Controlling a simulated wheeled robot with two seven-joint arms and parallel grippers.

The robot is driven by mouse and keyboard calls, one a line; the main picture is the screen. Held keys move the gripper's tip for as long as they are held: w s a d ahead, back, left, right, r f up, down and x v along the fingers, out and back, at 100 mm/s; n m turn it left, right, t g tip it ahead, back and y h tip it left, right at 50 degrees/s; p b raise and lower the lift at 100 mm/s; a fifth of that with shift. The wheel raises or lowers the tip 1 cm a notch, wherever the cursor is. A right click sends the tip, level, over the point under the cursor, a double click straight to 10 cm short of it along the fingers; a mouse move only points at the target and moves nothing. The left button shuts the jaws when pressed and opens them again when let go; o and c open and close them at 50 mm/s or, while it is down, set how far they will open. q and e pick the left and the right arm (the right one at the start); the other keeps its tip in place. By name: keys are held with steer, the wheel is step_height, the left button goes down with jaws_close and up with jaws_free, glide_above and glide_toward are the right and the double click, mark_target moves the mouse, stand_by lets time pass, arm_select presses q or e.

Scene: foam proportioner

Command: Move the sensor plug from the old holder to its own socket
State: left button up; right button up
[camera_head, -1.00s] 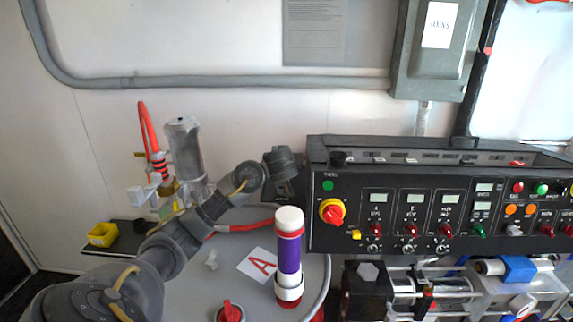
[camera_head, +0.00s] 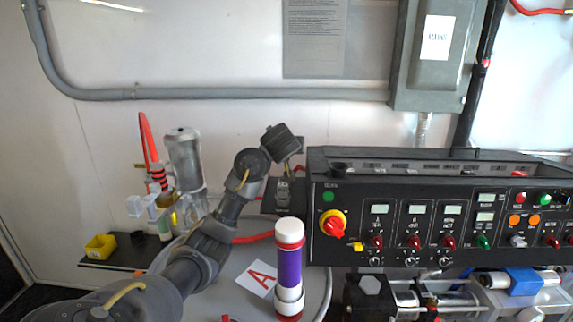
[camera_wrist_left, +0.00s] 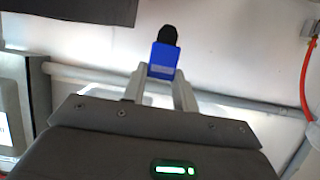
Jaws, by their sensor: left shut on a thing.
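My left gripper (camera_wrist_left: 161,84) is shut on a blue plug (camera_wrist_left: 163,62) with a black end, which stands out past the fingertips in the left wrist view. I take it to be the sensor plug. In the head view my left arm reaches up from the lower left, and its dark wrist is beside the upper left corner of the control panel (camera_head: 440,215). The fingers and plug are hard to make out there. A small dark plate with fittings (camera_head: 283,196) is just below the wrist. I cannot tell which part is the old holder or the plug's own socket. My right gripper is not in view.
A grey conduit (camera_head: 220,95) crosses the wall.

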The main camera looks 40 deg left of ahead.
arm_select(q)
step_height(320, 180, up, 7)
steer(key=p, duration=0.4)
steer(key=shift+a+f, duration=0.1)
stand_by(0.3)
